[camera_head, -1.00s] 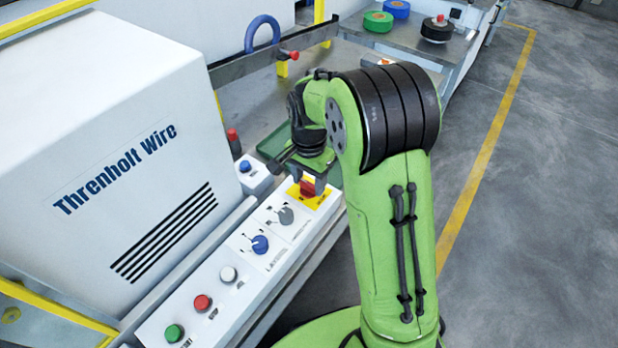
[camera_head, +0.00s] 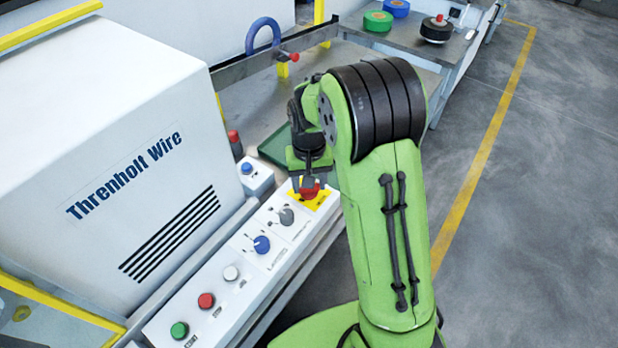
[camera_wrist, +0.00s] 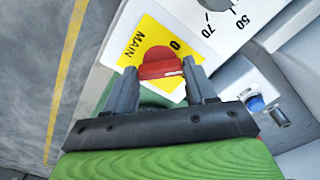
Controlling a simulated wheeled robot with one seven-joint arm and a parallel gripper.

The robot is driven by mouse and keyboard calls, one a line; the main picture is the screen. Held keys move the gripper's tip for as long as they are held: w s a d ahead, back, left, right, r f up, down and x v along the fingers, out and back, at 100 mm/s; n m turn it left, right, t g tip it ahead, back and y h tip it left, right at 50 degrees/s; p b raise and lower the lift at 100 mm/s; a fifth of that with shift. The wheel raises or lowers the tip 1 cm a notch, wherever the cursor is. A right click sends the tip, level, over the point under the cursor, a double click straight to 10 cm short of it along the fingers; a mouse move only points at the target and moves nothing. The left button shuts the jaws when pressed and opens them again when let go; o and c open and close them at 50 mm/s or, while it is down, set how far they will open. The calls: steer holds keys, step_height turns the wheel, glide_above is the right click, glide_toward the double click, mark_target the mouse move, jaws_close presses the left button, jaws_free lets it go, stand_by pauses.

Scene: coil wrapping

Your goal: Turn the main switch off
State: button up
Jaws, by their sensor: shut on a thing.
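The main switch is a red rotary handle (camera_head: 309,189) on a yellow plate (camera_head: 324,197) at the far end of the white control panel. In the wrist view the red handle (camera_wrist: 160,64) lies across the picture on the yellow plate marked "MAIN" (camera_wrist: 133,48) and "0". A small white mark shows on the handle's right end. My gripper (camera_head: 308,184) is over the switch, and in the wrist view its two grey fingers (camera_wrist: 160,75) close on the handle from both sides. The handle's lower part and some of the plate are hidden.
The panel also carries a grey knob (camera_head: 286,216), a blue knob (camera_head: 261,244), and white (camera_head: 231,273), red (camera_head: 206,300) and green (camera_head: 179,330) buttons. A small box with a blue button (camera_head: 247,168) stands beside the switch. The white machine housing (camera_head: 110,150) rises at the left.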

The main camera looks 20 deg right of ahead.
steer(key=n, duration=0.4)
steer(key=shift+r+n+p, duration=0.1)
steer(key=shift+n+p, duration=0.2)
steer(key=shift+p, duration=0.05)
steer(key=shift+n, duration=2)
steer(key=o, duration=1)
steer(key=shift+o, duration=0.2)
step_height(320, 180, up, 16)
steer(key=p, duration=0.4)
steer(key=shift+f+p, duration=0.2)
steer(key=shift+p, duration=0.2)
